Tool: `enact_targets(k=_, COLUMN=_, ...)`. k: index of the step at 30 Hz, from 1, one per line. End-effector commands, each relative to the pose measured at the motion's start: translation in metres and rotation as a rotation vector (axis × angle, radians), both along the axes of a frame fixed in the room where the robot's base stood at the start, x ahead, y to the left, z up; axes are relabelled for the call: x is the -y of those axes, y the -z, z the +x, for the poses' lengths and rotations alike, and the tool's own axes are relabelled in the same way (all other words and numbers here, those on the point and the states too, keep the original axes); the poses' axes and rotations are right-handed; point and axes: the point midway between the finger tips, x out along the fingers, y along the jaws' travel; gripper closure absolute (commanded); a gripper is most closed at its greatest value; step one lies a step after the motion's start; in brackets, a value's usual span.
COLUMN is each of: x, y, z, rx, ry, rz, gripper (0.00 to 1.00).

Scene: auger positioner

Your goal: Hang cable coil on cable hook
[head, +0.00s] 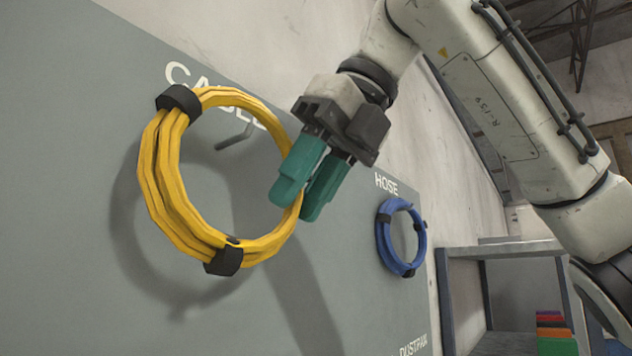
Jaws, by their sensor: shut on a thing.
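The yellow cable coil (167,187) is a ring with black bands at its top left and bottom. My gripper (292,205) has green fingers shut on the coil's right side and holds it in front of the grey wall panel. The grey cable hook (236,137) sticks out of the panel below the partly covered "CABLE" lettering. In the head view the hook shows through the coil's opening, near its upper right. The coil's shadow falls on the panel, and the coil looks apart from it. I cannot tell whether the coil touches the hook.
A blue hose coil (384,240) hangs on the panel (60,200) to the right, under the "HOSE" label. A grey shelf (490,252) stands at the lower right, with coloured boxes (553,335) near it.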

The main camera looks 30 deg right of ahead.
Motion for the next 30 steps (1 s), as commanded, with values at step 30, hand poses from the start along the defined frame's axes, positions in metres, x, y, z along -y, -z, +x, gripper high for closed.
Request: enact_targets(k=30, x=-0.011, y=0.011, z=0.034, rx=0.002, ry=0.0, rz=0.001, gripper=1.0)
